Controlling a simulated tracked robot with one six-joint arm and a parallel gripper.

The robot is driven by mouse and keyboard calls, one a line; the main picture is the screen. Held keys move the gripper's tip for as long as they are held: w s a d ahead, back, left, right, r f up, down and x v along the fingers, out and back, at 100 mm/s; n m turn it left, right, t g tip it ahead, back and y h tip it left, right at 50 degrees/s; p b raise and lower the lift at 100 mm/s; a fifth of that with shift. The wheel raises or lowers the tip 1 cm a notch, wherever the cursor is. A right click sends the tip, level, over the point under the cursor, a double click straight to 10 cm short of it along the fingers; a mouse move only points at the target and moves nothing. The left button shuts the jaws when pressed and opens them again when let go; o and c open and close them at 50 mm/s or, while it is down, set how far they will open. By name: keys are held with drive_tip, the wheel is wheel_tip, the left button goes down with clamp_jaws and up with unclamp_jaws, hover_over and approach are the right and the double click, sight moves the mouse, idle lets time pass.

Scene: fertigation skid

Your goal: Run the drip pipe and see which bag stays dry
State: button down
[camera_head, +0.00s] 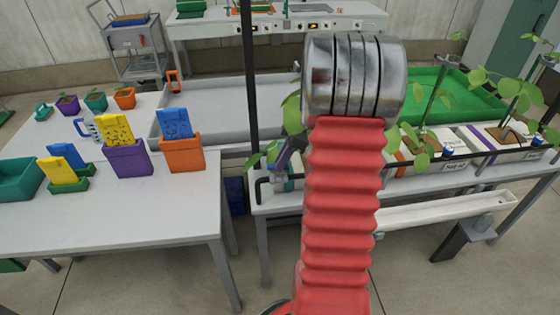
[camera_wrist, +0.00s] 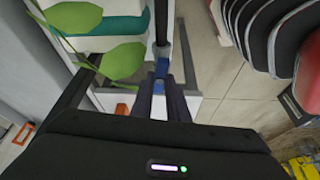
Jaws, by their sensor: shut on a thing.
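White grow bags with leafy plants stand in a row on the right bench: one with an orange stripe (camera_head: 452,160) and one with a purple stripe (camera_head: 490,155). Another bag, with a teal stripe (camera_wrist: 118,28), shows in the wrist view, its plant's leaves in front. The black drip pipe (camera_head: 262,188) runs along the bench front; my red arm hides part of it. My gripper (camera_wrist: 161,84) is shut on a small blue tap (camera_wrist: 161,70) at the pipe's left part. In the head view my gripper (camera_head: 283,165) is mostly hidden by my arm.
A black post (camera_head: 250,80) rises close left of my gripper. A white gutter (camera_head: 440,210) sits below the bench, and a green tray (camera_head: 460,95) stands behind the bags.

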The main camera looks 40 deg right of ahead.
drive_tip(key=c, duration=1.7)
unclamp_jaws()
drive_tip(key=shift+w, duration=0.1)
drive_tip(key=v, duration=1.3)
drive_tip(key=shift+r, duration=0.35)
drive_tip(key=shift+m, duration=0.3)
